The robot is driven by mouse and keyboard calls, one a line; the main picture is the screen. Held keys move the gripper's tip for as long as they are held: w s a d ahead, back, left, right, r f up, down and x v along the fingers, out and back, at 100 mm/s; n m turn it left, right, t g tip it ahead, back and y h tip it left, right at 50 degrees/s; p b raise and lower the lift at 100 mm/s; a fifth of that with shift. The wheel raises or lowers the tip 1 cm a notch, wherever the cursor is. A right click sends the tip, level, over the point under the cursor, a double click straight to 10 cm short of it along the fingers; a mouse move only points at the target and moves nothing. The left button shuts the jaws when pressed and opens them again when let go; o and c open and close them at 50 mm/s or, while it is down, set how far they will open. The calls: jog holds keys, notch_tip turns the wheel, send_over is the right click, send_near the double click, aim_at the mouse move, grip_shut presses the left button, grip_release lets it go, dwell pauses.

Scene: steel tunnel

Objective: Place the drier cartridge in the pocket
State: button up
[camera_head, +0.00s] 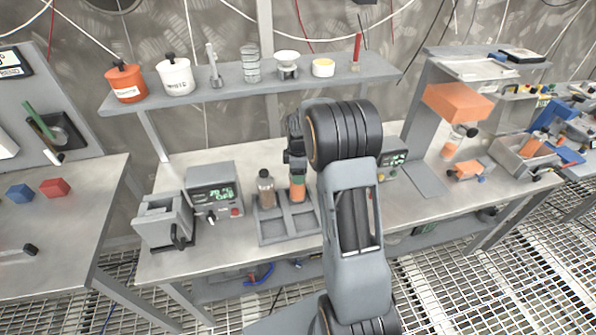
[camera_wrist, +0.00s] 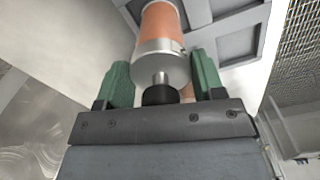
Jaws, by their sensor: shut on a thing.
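The drier cartridge (camera_wrist: 160,35), an orange cylinder with a silver metal end and a dark knob, lies between my gripper's (camera_wrist: 161,82) two green fingers in the wrist view. My gripper is shut on its metal end. In the head view the orange cartridge (camera_head: 298,187) hangs below my arm at the right back of a grey rack (camera_head: 287,229) with several square pockets. The rack also shows in the wrist view (camera_wrist: 238,45). I cannot tell whether the cartridge's lower end is inside a pocket or above it; my arm partly covers that spot.
A brownish bottle-like cylinder (camera_head: 265,188) stands in the rack's back left pocket. A grey box with a green display (camera_head: 214,192) and a clamp-like device (camera_head: 165,222) are left of the rack. A shelf (camera_head: 225,85) with jars runs behind. An orange block (camera_head: 458,103) is right.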

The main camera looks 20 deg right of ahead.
jog(key=shift+f, duration=0.1)
jog(key=o, duration=1.5)
notch_tip(320, 180, up, 11)
jog(key=shift+r+b, duration=0.15)
jog(key=shift+b, duration=0.25)
jog(key=s+a+r+m+t, duration=0.1)
jog(key=s+a+m, duration=0.2)
jog(key=s, duration=0.4)
jog(key=s+a+r+m+t, duration=0.1)
jog(key=s+a+m, duration=0.3)
jog(key=s, duration=0.3)
jog(key=s+a+r+m+t, duration=0.1)
jog(key=s+a+m, duration=0.3)
jog(key=s, duration=0.4)
jog(key=shift+r+m+t, duration=0.15)
jog(key=shift+m+t, duration=0.45)
jog(key=shift+m, duration=0.3)
